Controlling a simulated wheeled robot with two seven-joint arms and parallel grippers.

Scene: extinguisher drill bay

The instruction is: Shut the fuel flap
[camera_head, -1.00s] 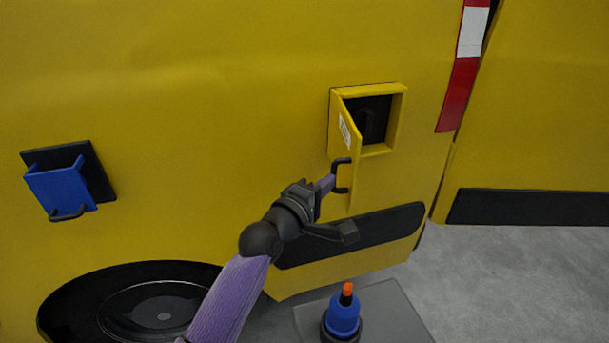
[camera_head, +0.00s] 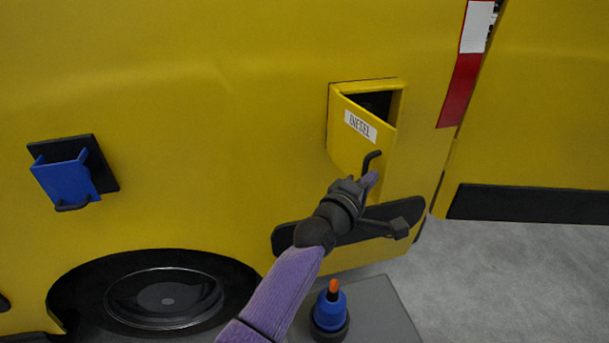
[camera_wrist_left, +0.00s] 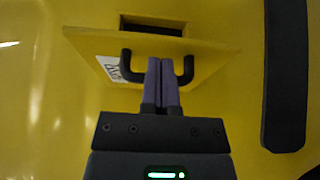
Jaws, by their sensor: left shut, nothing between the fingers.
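The yellow fuel flap (camera_head: 357,140), with a white DIESEL label, is hinged on its left side and stands partly open over the dark recess (camera_head: 378,102). A black bar handle (camera_head: 373,160) sits near its free edge. My left gripper (camera_head: 369,179) is at the flap's handle, its purple fingers shut and empty. In the left wrist view the shut fingers (camera_wrist_left: 161,80) lie between the two legs of the handle (camera_wrist_left: 188,68), against or close to the flap (camera_wrist_left: 210,58). Contact is hard to judge. My right gripper is not in view.
A blue holder (camera_head: 66,182) on a black plate is fixed to the yellow panel at the left. A blue bottle-like object with an orange tip (camera_head: 330,306) stands on a grey platform (camera_head: 378,305) below my arm. A wheel (camera_head: 165,298) is at lower left.

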